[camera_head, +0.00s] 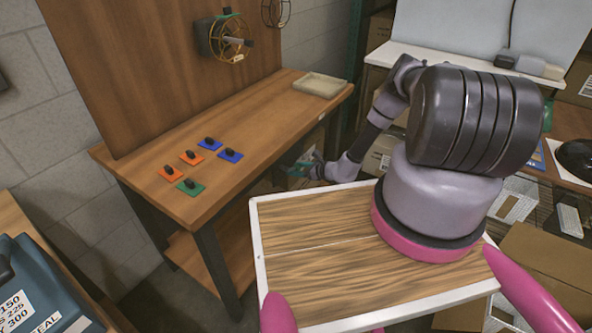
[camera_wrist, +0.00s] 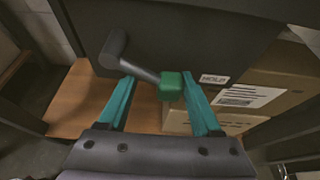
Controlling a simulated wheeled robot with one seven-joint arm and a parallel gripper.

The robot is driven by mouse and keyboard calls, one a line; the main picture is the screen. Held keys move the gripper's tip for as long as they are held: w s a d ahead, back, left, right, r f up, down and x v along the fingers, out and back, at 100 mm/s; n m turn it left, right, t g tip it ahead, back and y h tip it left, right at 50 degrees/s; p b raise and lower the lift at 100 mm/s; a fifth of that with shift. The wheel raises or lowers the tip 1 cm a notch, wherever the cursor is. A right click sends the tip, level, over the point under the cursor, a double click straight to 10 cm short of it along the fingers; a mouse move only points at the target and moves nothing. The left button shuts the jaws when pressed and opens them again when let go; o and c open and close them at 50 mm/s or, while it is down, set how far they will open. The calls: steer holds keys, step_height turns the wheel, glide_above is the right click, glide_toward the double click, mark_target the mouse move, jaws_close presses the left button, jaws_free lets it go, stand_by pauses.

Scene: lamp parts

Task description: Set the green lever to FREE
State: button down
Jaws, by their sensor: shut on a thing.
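The green lever shows in the wrist view as a dark grey pivot and shaft with a green block (camera_wrist: 171,86) at its end. It is mounted on a dark panel (camera_wrist: 215,45), and its end points right and slightly down, towards a small white label reading HOLD (camera_wrist: 214,79). No FREE label is visible. My gripper's teal fingers (camera_wrist: 158,80) lie on either side of the lever and are shut on it, with the green block beside the right finger. In the head view my gripper (camera_head: 301,168) is low beside the wooden bench's right side; I cannot make out the lever there.
The wooden bench (camera_head: 240,130) carries several coloured squares with dark knobs (camera_head: 190,157) and a beige tray (camera_head: 320,84). A spoked wheel device (camera_head: 228,38) is on the back board. Cardboard boxes (camera_wrist: 265,95) lie behind the lever in the wrist view.

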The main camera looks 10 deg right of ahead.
mark_target(289, 157)
steer(key=shift+w+r, duration=0.15)
steer(key=shift+r, duration=0.1)
steer(key=r+n+t, duration=0.1)
steer(key=r+n+h, duration=0.1)
steer(key=shift+w+n+t, duration=0.2)
steer(key=shift+n+t, duration=0.2)
steer(key=shift+s+r+n+t+h, duration=0.1)
steer(key=shift+r+n+t+h, duration=0.15)
steer(key=shift+r+n+t, duration=0.35)
steer(key=shift+r+n+t+h, duration=0.25)
steer(key=shift+r+n, duration=0.1)
steer(key=shift+n, duration=0.55)
steer(key=shift+c, duration=0.2)
jaws_free()
steer(key=shift+a, duration=0.1)
